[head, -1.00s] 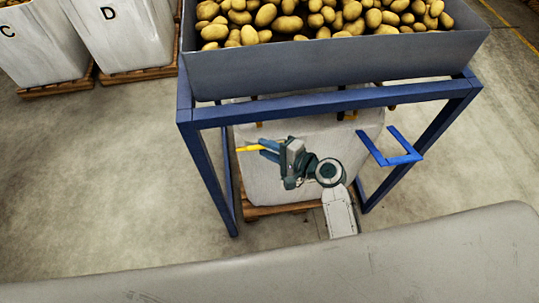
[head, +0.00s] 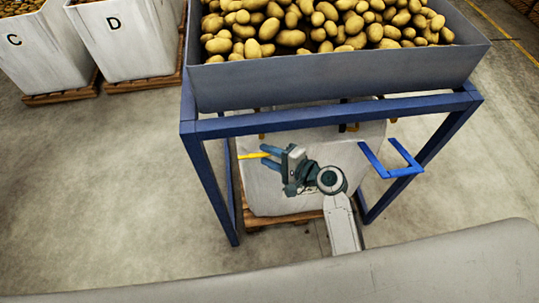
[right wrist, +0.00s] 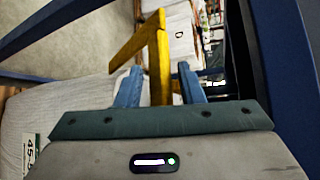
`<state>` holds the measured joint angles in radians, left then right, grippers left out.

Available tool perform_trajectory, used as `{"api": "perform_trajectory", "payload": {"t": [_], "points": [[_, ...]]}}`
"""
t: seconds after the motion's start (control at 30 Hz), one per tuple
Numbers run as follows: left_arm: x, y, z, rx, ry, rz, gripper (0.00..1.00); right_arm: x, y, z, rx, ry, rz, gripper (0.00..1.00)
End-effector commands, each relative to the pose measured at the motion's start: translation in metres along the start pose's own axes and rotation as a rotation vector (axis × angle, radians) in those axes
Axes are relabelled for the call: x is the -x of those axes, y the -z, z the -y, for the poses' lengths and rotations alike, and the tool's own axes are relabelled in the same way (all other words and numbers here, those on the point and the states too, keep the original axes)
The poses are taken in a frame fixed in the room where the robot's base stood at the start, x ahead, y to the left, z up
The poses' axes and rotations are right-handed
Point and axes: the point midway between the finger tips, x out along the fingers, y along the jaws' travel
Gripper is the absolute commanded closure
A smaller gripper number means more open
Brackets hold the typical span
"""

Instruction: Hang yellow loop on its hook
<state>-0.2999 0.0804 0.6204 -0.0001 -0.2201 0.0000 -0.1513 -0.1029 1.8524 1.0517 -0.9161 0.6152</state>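The yellow loop (head: 251,156) is a flat strap at the upper left of the white bulk bag (head: 290,190) under the blue frame. In the right wrist view the loop (right wrist: 159,62) passes upright between my right gripper's blue fingers and bends down to the left. My right gripper (head: 268,156) is around the loop, and in the right wrist view its fingers (right wrist: 160,86) stand apart with a gap on each side of the strap. I cannot clearly make out the loop's hook. My left gripper is out of view.
The blue frame (head: 330,119) carries a grey hopper (head: 330,83) full of potatoes. A blue bracket (head: 392,170) sticks out at its right. White bags C (head: 40,55) and D (head: 135,45) stand on pallets at the upper left. The left floor is clear.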

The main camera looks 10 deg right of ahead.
Motion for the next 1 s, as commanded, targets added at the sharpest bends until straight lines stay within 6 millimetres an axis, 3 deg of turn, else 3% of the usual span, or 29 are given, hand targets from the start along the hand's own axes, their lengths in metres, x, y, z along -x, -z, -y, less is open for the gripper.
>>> {"api": "perform_trajectory", "payload": {"t": [0.17,0.4,0.6,1.0], "points": [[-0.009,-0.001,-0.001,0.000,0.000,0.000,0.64,0.018,0.001,-0.004,0.003,-0.003,-0.002,0.65],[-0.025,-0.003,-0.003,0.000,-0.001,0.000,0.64,0.067,0.002,-0.004,0.006,-0.004,-0.001,0.65],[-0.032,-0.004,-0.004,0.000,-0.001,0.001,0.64,0.094,0.001,-0.003,0.004,-0.003,-0.001,0.65],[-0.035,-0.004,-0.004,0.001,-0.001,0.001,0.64,0.107,0.000,0.001,0.001,0.001,0.000,0.65]]}}
